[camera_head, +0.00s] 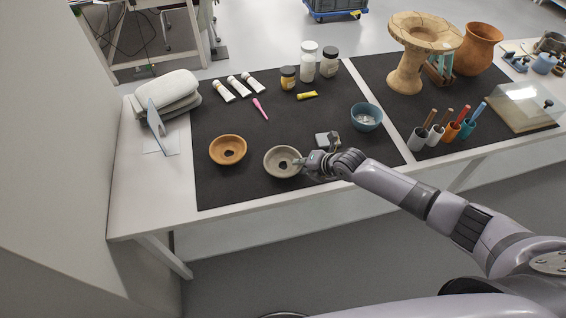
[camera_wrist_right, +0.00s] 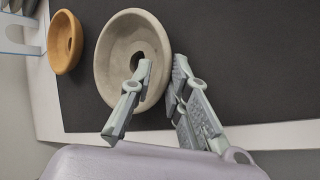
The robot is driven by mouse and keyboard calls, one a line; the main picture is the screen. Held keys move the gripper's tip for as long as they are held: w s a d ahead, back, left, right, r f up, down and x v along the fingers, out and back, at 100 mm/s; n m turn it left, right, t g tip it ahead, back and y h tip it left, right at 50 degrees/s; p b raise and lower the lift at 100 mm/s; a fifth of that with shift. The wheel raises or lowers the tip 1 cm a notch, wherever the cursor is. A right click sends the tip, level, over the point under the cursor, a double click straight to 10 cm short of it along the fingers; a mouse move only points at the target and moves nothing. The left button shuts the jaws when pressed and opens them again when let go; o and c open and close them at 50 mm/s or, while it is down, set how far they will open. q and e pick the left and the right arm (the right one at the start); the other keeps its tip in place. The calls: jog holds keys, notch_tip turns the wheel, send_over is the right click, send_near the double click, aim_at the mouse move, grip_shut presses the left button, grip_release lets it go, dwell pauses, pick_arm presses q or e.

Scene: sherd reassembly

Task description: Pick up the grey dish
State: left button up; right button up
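The grey dish (camera_head: 272,167), a shallow round bowl with a dark hole in its middle, sits on the black mat near the front edge. It also shows in the right wrist view (camera_wrist_right: 112,60). My right gripper (camera_head: 303,163) is at the dish's right side. In the wrist view its two fingers (camera_wrist_right: 162,66) stand apart, one over the inside of the dish and one just outside the rim, with the rim between them. I cannot tell whether either finger touches the rim. My left gripper is not in view.
An orange-brown dish (camera_head: 222,142) sits left of the grey dish. A small grey block (camera_head: 327,139) and a blue bowl (camera_head: 366,113) lie behind and right of my gripper. Tubes, jars and a pink tool (camera_head: 260,108) lie farther back. The mat (camera_head: 240,190) is bare in front.

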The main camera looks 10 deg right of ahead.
jog(key=shift+w+f, duration=0.1)
jog(key=shift+f, duration=0.05)
jog(key=shift+c, duration=0.2)
grip_shut()
dwell(0.3)
